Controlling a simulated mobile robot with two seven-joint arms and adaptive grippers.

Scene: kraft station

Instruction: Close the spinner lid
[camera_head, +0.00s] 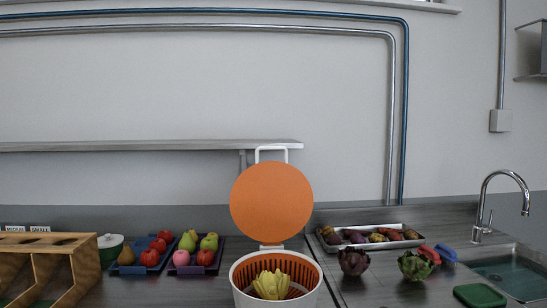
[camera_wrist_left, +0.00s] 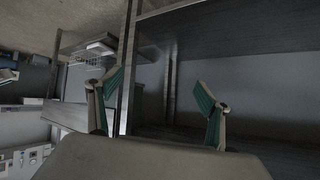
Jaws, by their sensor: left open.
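The spinner (camera_head: 234,277) is a white tub with an orange slotted basket, standing at the front middle of the counter in the head view. Its round orange lid (camera_head: 271,201) stands upright, hinged open at the back of the tub, with a white handle (camera_head: 271,149) behind its top. A pale yellow-green vegetable (camera_head: 271,285) lies in the basket. My left gripper (camera_wrist_left: 160,98) shows only in the left wrist view. Its two teal-padded fingers are spread apart with nothing between them, and the spinner is not in that view. My right gripper is in neither view.
Trays of fruit (camera_head: 149,269) and a wooden rack (camera_head: 84,262) are left of the spinner. A shelf (camera_head: 150,146) runs along the wall behind.

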